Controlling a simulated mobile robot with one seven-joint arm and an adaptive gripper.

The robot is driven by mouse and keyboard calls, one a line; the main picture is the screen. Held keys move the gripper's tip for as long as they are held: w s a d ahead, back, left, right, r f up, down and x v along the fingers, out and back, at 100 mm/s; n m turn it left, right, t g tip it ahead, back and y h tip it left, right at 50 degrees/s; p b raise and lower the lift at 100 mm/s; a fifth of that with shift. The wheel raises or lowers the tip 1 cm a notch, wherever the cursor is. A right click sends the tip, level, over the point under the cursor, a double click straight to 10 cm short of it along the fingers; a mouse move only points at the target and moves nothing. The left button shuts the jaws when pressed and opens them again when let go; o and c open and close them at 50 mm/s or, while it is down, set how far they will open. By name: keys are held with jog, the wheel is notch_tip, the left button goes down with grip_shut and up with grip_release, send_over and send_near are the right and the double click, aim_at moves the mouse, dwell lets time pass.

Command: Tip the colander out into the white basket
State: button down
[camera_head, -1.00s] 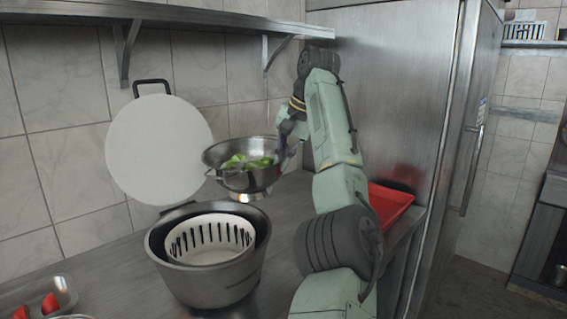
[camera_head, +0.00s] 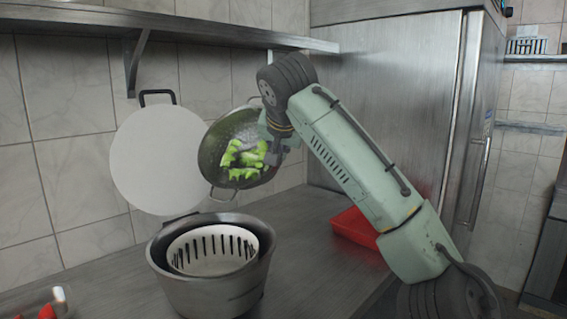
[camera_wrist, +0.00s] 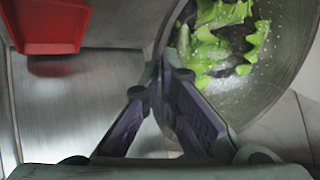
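The metal colander (camera_head: 212,150) holds green leafy pieces (camera_head: 243,160) and is tilted steeply, its opening facing the head camera. My gripper (camera_head: 274,152) is at its right rim; in the wrist view the fingers (camera_wrist: 165,95) meet at the colander's edge (camera_wrist: 275,97) and appear shut on it. The leaves still lie inside the colander. The white slotted basket (camera_head: 212,262) sits inside a grey pot (camera_head: 212,296) on the counter, below the colander. The basket looks empty in the part I can see.
A round white board (camera_head: 158,158) with a black handle leans on the tiled wall behind. A red tray (camera_head: 355,228) lies on the counter to the right; it also shows in the wrist view (camera_wrist: 45,25). A shelf (camera_head: 200,32) runs above. Red items sit at lower left.

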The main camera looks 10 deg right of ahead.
jog(key=shift+s+a+f+t+h+b, duration=0.15)
jog(key=shift+s+a+t+h+b, duration=0.2)
jog(key=shift+b, duration=0.6)
jog(key=s+a+f+t+b, duration=0.1)
jog(key=s+t+b, duration=0.1)
jog(key=b, duration=0.4)
jog(key=s+a+f+n+t+h+b, duration=0.1)
jog(key=s+t+b, duration=0.1)
jog(key=b, duration=0.3)
jog(key=s+a+n+t+h+b, duration=0.1)
jog(key=s+a+t+b, duration=0.1)
jog(key=b, duration=0.4)
jog(key=shift+f+b, duration=0.3)
jog(key=shift+f, duration=0.1)
jog(key=s+a+f+n+t+y+b, duration=0.2)
jog(key=s+t+b, duration=0.7)
jog(key=b, duration=1.1)
jog(key=shift+s+a+f+n+t, duration=0.45)
jog(key=shift+a+f+n, duration=0.7)
jog(key=shift+a+n, duration=1.1)
jog(key=shift+r, duration=0.1)
